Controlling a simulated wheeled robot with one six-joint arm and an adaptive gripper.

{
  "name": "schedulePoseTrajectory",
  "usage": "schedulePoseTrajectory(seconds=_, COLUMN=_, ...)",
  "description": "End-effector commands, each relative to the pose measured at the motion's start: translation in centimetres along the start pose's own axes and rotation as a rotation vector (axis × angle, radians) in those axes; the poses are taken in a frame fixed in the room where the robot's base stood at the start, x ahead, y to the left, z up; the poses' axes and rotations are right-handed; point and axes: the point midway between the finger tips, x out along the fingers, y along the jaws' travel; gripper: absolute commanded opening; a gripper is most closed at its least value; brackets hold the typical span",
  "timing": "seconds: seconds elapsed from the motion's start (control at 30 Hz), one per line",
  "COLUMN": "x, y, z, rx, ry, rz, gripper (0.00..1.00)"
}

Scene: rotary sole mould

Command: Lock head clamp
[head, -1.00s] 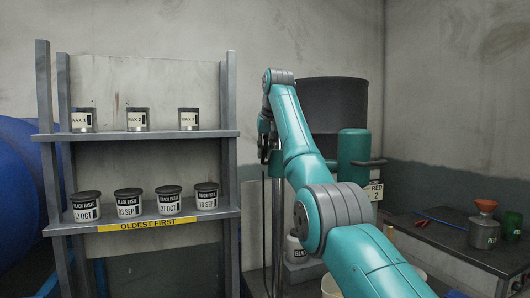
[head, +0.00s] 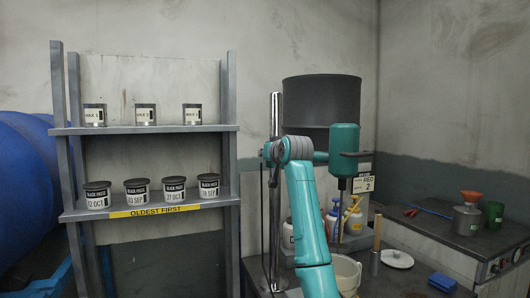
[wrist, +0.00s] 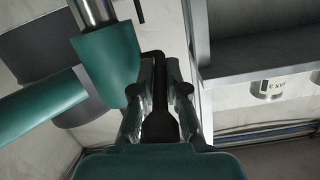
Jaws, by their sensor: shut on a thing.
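In the wrist view my gripper (wrist: 160,75) has its two fingers on either side of a black lever (wrist: 160,112) and is shut on it. The lever, which looks like the clamp handle, lies just right of a green collar (wrist: 106,60) on a chrome column. In the head view the chrome column (head: 275,120) stands behind my arm. The green mixer head (head: 344,140) hangs to its right, with its shaft pointing down. My arm hides the collar and most of the lever in the head view, and my gripper is not clear there.
A shelf rack (head: 150,131) with tins and black paste tubs stands on the left. A dark drum (head: 320,102) is behind the mixer. Bottles and a white bucket (head: 345,272) stand below the head. A bench (head: 440,235) with a funnel can is at the right.

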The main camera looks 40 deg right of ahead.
Motion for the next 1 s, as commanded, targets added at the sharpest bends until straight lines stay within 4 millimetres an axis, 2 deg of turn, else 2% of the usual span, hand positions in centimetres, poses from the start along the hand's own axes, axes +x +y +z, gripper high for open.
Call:
schedulePoseTrajectory(seconds=0.4, x=0.08, y=0.18, z=1.04, rx=0.001, ry=0.189, rz=-0.038, gripper=0.0)
schedulePoseTrajectory(seconds=0.97, x=0.11, y=0.19, z=1.05, rx=0.001, ry=0.218, rz=-0.043, gripper=0.0)
schedulePoseTrajectory(seconds=1.0, x=0.11, y=0.19, z=1.05, rx=0.001, ry=0.218, rz=-0.043, gripper=0.2)
